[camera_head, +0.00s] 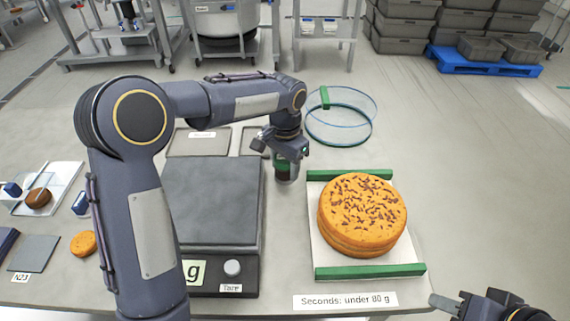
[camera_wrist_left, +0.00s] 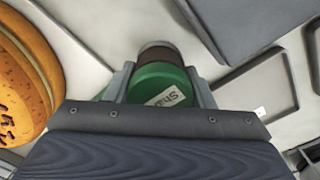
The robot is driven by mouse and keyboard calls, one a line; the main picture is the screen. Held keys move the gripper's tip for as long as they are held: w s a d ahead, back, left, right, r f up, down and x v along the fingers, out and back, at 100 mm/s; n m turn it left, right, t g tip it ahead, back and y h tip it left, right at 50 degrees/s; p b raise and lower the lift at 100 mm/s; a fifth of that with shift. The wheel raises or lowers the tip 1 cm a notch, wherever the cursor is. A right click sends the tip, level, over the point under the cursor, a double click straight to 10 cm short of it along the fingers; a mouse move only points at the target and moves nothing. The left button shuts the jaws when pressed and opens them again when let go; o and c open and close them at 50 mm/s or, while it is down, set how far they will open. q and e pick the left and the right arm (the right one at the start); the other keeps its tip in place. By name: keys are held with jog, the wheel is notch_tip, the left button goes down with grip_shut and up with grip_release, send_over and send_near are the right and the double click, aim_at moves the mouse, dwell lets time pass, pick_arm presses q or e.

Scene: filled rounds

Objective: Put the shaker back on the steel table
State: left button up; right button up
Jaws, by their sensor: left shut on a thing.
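The shaker (camera_head: 286,171) is green with a dark body, and my left gripper (camera_head: 287,153) is shut on it. It is over the steel table (camera_head: 285,270), between the scale and the cake board. In the left wrist view the shaker's green end with a pale label (camera_wrist_left: 170,95) sits between the two fingers. I cannot tell whether its lower end touches the table. My right gripper (camera_head: 447,303) is at the lower right, partly cut off by the frame, and its jaws do not show clearly.
A dark scale (camera_head: 212,195) stands left of the shaker. A round cake with dark sprinkles (camera_head: 362,213) rests on a white board with green bars (camera_head: 365,271) to the right. A clear ring (camera_head: 340,115) stands behind. Grey trays (camera_head: 199,141) lie behind the scale.

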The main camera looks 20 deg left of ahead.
pick_arm(q)
jog(key=shift+f, duration=0.15)
jog(key=o, duration=1)
jog(key=shift+o, duration=0.2)
notch_tip(320, 180, up, 12)
jog(key=shift+r+p, duration=0.2)
jog(key=shift+p, duration=0.45)
